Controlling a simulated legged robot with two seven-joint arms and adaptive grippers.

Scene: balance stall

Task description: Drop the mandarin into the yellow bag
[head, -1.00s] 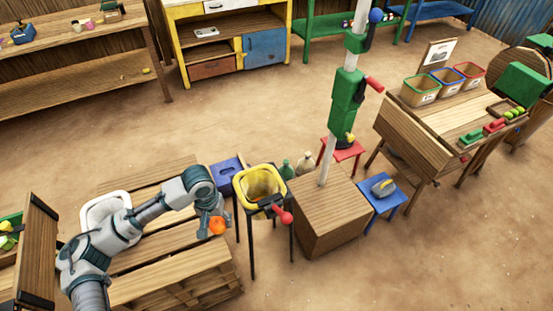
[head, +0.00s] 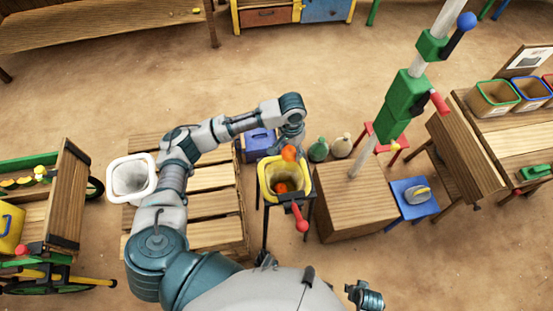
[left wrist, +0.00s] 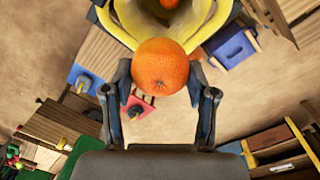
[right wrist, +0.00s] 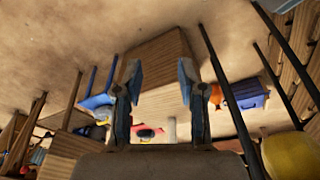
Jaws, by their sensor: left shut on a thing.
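The mandarin (head: 289,153) is a bright orange ball. My left gripper (head: 290,140) is shut on it and holds it above the yellow bag (head: 264,186), near its far rim. In the left wrist view the mandarin (left wrist: 160,67) sits between the two fingers, with the bag's yellow rim (left wrist: 215,20) behind it. Another orange thing (head: 282,188) shows inside the bag. The bag hangs open in a dark-legged stand. My right gripper (head: 367,296) is low in the head view; in the right wrist view its fingers (right wrist: 159,95) are apart with nothing between them.
A wooden box (head: 350,205) stands right of the bag, with a pole bearing green clamps (head: 400,105). A pallet (head: 210,205) with a white basin (head: 132,194) lies left. A red-knobbed handle (head: 301,224) juts out in front.

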